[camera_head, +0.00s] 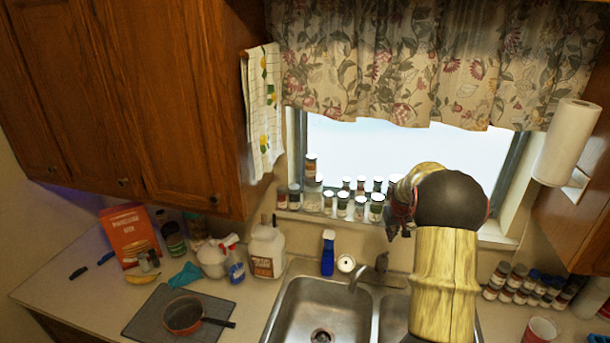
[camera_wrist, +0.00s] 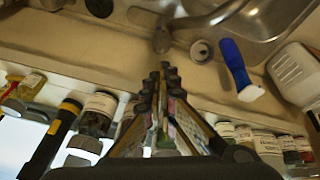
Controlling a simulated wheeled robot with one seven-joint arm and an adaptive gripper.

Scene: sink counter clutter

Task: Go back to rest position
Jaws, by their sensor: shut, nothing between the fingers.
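My gripper (camera_head: 400,222) hangs in front of the window sill, above the back of the sink near the faucet. It is partly hidden behind my wood-patterned arm with its dark round joint. In the wrist view my gripper (camera_wrist: 165,72) has its dark fingertips together with nothing between them. The fingertips point toward the base of the faucet (camera_wrist: 162,38). The faucet (camera_head: 378,272) also shows below my gripper in the head view.
Spice jars (camera_head: 343,203) line the sill. A pan (camera_head: 184,315) rests on a dark mat at left. More jars (camera_head: 524,284) stand at right. Upper cabinets (camera_head: 150,90) overhang the left counter.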

